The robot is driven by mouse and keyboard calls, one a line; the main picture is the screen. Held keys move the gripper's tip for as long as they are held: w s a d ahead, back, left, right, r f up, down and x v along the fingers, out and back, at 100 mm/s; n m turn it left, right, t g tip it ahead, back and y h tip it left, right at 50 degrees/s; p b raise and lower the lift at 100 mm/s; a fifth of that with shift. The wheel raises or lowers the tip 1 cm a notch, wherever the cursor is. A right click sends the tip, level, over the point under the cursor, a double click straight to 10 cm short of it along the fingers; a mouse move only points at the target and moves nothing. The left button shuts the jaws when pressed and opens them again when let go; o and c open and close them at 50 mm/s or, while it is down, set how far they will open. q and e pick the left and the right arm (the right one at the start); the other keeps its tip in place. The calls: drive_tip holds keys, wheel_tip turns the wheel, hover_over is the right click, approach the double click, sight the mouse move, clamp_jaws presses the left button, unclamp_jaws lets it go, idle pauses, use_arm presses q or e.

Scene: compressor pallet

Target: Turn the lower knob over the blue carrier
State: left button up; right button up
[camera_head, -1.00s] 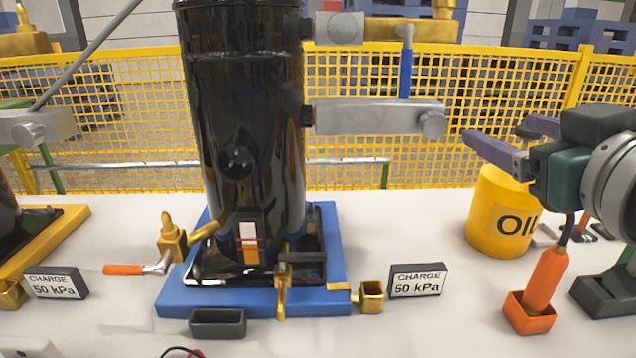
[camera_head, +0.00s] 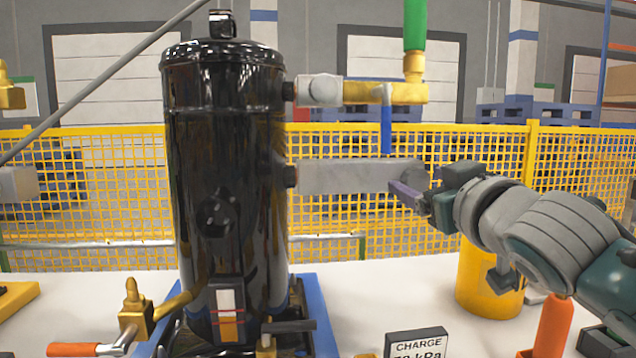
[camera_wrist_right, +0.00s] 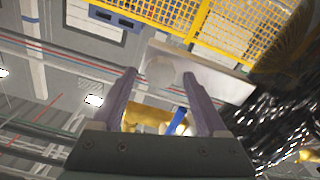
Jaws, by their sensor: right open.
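The lower knob (camera_head: 411,171) is a grey round end on the right of the grey bar (camera_head: 345,177) that juts from the black compressor (camera_head: 225,170). The compressor stands on the blue carrier (camera_head: 324,325). My right gripper (camera_head: 402,190) is at the knob from the right, its purple fingers partly covering it. In the right wrist view the gripper (camera_wrist_right: 160,76) is open, and the knob (camera_wrist_right: 160,70) shows between the fingertips with the bar behind it. I cannot tell whether a finger touches it. My left gripper is not in view.
Above is an upper grey knob block (camera_head: 320,90) with a brass pipe (camera_head: 385,92), a blue stem (camera_head: 386,125) and a green handle (camera_head: 415,25). A yellow oil container (camera_head: 475,275) and an orange handle (camera_head: 553,325) stand below my right arm. Yellow mesh fence (camera_head: 100,180) runs behind.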

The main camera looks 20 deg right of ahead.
drive_tip(key=shift+w, duration=0.2)
clamp_jaws()
idle(0.6)
